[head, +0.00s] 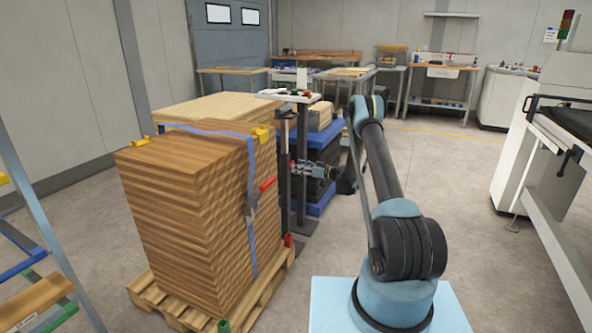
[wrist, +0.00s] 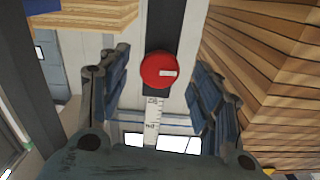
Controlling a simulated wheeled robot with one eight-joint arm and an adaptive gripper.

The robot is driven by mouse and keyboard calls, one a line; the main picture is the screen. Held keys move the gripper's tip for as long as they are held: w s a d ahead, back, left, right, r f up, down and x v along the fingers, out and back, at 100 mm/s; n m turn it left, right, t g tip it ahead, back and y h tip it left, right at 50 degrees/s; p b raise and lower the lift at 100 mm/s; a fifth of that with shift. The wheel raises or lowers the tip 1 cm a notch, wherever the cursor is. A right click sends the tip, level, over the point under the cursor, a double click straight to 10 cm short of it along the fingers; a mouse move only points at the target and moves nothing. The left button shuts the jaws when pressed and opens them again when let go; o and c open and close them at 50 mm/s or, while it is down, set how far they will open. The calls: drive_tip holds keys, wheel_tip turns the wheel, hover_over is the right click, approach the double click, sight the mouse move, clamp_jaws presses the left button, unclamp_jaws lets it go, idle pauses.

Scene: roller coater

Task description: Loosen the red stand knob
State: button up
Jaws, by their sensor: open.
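The red stand knob (wrist: 160,70) is a round red disc with a small white mark, set on a dark upright post (wrist: 163,22) in the wrist view. A white scale strip with dark markings (wrist: 152,115) runs along the post next to it. My gripper (wrist: 159,64) is open, with one blue-padded finger left of the knob and one right. Gaps show between the knob and both fingers. In the head view my gripper (head: 296,167) is at the stand's dark column (head: 302,205), and I cannot make out the knob there.
Blue platforms (head: 325,140) stand behind. A ladder (head: 35,220) is at left, a machine (head: 550,150) at right.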

drive_tip(key=v, duration=0.9)
drive_tip(key=shift+d, duration=0.3)
drive_tip(key=shift+s, duration=0.1)
drive_tip(key=s+d+r+m+g+h, duration=0.1)
drive_tip(key=s+r+m+h, duration=0.15)
drive_tip(key=s+r, duration=0.6)
drive_tip(key=s+d+r+m+g+h, duration=0.1)
drive_tip(key=s+r+h, duration=0.3)
drive_tip(key=r, duration=0.8)
drive_tip(key=s+d+r+m+h, duration=0.15)
drive_tip(key=s+r, duration=0.25)
drive_tip(key=s, duration=0.7)
drive_tip(key=s+d+f+m+h, duration=0.2)
drive_tip(key=s+d, duration=0.3)
drive_tip(key=s, duration=0.8)
drive_tip(key=s+d+f+m+g+h, duration=0.1)
drive_tip(key=s+d+f+m+h, duration=0.2)
drive_tip(key=s, duration=1)
drive_tip(key=s+d+f+m+g+h, duration=0.1)
drive_tip(key=s+d+h, duration=0.3)
drive_tip(key=s+d, duration=0.4)
drive_tip(key=s+f+m, duration=0.1)
drive_tip(key=s, duration=0.4)
drive_tip(key=shift+s+d+f, duration=0.2)
drive_tip(key=shift+s+f, duration=0.15)
drive_tip(key=shift+s, duration=0.05)
